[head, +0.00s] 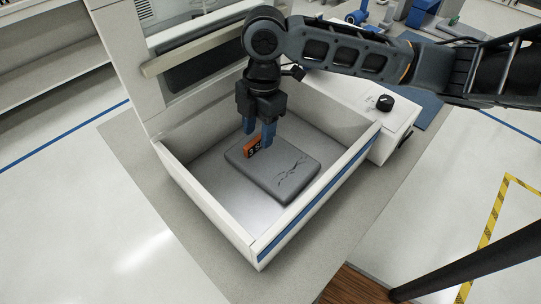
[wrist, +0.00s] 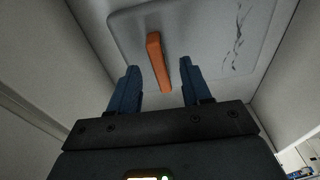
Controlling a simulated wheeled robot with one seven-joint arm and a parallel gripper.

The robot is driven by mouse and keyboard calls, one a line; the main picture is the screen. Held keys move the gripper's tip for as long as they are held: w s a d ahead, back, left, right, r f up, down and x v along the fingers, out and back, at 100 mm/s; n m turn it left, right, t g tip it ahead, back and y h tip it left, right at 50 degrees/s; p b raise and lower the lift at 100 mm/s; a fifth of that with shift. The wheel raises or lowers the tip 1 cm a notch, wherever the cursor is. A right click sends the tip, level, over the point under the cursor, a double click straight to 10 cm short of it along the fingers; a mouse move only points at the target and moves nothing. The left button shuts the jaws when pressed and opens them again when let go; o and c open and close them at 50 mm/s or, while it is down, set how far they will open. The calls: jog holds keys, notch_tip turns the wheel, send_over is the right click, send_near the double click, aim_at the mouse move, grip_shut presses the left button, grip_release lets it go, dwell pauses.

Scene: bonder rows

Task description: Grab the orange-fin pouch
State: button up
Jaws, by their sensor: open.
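The pouch (head: 279,177) is a flat grey slab with rounded corners and dark crack-like marks, lying in an open white drawer. An upright orange fin (head: 253,146) stands on its top near the far left edge, with dark lettering on its side. In the wrist view the orange fin (wrist: 158,62) rises between the fingers of my gripper (wrist: 154,88), and the grey pouch (wrist: 200,32) lies behind it. My gripper (head: 259,134) points down, open, with one blue finger on each side of the fin. A gap shows between each finger and the fin. The gripper partly hides the fin in the head view.
The white drawer (head: 205,195) has raised walls around the pouch and a blue stripe on its front. A white machine body stands behind it. A black knob (head: 385,103) sits on a white housing at right. Bare drawer floor shows left of the pouch.

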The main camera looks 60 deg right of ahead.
jog(key=shift+a+f, duration=0.15)
jog(key=shift+f, duration=0.95)
grip_shut()
